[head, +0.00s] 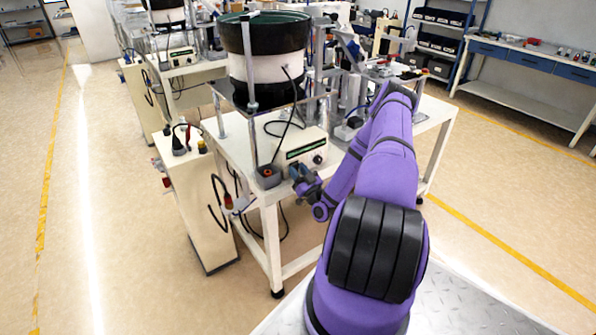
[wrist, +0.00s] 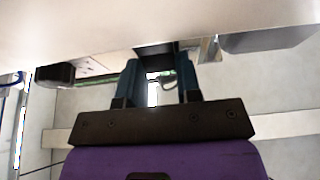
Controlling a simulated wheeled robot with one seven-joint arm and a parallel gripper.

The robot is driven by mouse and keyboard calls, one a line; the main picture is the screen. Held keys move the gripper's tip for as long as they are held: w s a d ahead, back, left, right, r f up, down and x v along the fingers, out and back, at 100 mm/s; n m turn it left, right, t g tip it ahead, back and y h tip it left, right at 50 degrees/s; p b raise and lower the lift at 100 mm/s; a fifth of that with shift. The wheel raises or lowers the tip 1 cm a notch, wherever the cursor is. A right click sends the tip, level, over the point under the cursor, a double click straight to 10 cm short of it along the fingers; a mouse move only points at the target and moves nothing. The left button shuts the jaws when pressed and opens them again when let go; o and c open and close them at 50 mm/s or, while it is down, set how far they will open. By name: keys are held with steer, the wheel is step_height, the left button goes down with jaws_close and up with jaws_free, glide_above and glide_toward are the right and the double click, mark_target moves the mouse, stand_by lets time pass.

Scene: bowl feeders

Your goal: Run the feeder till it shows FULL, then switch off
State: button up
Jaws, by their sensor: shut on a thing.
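The feeder (head: 262,68) is a white drum with a dark green bowl on top, standing on a white bench. Its white controller box (head: 283,131) has a dark display strip with faint green marks and a black knob (head: 318,159) on its front. I cannot read the display. My gripper (head: 296,174) is at the lower front of the controller, left of the knob. In the wrist view, my gripper's two fingers (wrist: 160,80) stand apart around a small dark part (wrist: 155,49) under a pale surface. What that part is cannot be made out.
A grey box with an orange-red button (head: 267,171) sits at the bench corner, left of my gripper. A white cabinet (head: 203,211) with cables and plugs stands left of the bench. A second feeder (head: 171,37) is behind. The floor at left is clear.

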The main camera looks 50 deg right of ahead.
steer(key=o, duration=0.9)
steer(key=shift+s, duration=0.1)
steer(key=v, duration=1)
steer(key=shift+s+a+f, duration=0.15)
steer(key=shift+s, duration=0.1)
